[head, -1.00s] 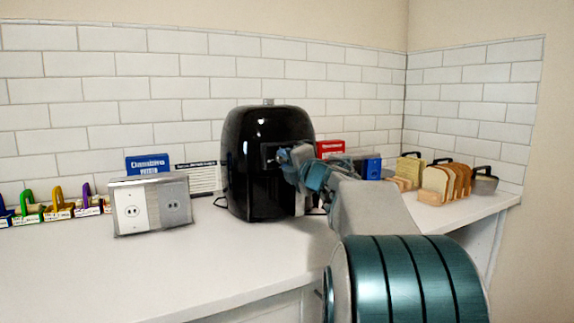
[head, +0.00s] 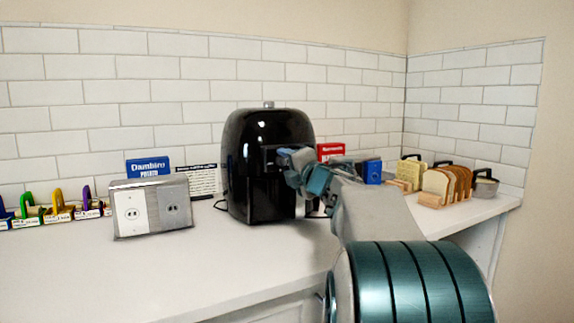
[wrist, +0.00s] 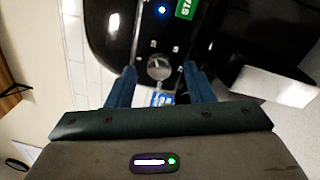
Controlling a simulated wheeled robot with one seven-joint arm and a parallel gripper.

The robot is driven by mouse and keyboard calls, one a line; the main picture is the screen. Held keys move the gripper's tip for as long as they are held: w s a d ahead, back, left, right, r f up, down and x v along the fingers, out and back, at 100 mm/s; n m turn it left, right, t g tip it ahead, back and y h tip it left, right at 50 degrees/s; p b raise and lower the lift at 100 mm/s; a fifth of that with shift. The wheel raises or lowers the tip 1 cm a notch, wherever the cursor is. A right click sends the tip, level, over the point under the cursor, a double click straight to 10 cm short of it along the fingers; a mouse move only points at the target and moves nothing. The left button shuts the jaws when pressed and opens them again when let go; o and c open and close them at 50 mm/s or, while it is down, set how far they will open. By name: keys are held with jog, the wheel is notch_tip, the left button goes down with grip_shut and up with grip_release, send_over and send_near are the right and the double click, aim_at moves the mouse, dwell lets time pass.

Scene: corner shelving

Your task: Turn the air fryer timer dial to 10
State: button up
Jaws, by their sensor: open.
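The black air fryer (head: 250,155) stands upright on the counter in the head view, its front partly hidden by my arm. It also shows in the wrist view (wrist: 112,22). The round grey timer dial (wrist: 159,67) is near the middle of the wrist view. A blue light and a green label are above the dial in that view. My gripper (wrist: 163,74) is open, with one blue finger on each side of the dial. I cannot tell whether the fingers touch it. In the head view my gripper (head: 287,158) is at the fryer's front, and the dial is hidden.
A metal outlet box (head: 150,207) stands left of the fryer. Blue (head: 148,167) and red (head: 330,151) boxes stand behind. The counter (head: 180,270) is clear in front.

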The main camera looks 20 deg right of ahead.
jog(key=s+p, duration=0.1)
jog(key=s, duration=1.2)
jog(key=shift+d+f, duration=0.4)
jog(key=shift+d, duration=0.05)
jog(key=shift+s+r, duration=0.1)
jog(key=s+a+f+m+g+p, duration=0.3)
jog(key=s+a+m+g+p, duration=0.5)
jog(key=s+a+m+p, duration=0.1)
jog(key=s+a+f+m+g+h+p, duration=0.1)
jog(key=s+a+f+m+g+p, duration=0.3)
jog(key=s+a+m+g+p, duration=0.3)
jog(key=s+a+m+p, duration=0.3)
jog(key=s+m+p, duration=0.1)
jog(key=m+p, duration=0.2)
jog(key=shift+a+f+m+g+p, duration=0.3)
jog(key=shift+m+g+p, duration=0.1)
jog(key=shift+p, duration=0.35)
